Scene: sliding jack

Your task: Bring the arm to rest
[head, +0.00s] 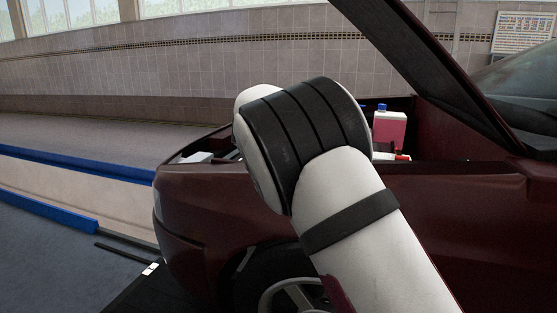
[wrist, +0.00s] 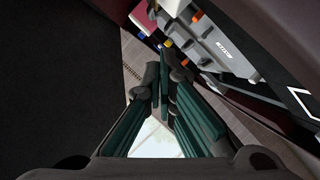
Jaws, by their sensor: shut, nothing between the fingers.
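My arm, white with black bands, crosses the middle of the head view in front of the dark red car (head: 440,205). My gripper is out of sight in the head view. In the wrist view my gripper (wrist: 163,76) has its green and grey fingers together, shut and empty. The car's open engine bay, with a grey engine cover (wrist: 222,45), lies beyond the fingertips at the upper right. I see no contact between the fingers and the car, but the exact gap cannot be told.
The raised hood (head: 425,65) slants over the bay at the upper right. A pink bottle with a blue cap (head: 390,130) stands in the bay. A front wheel (head: 285,285) shows below.

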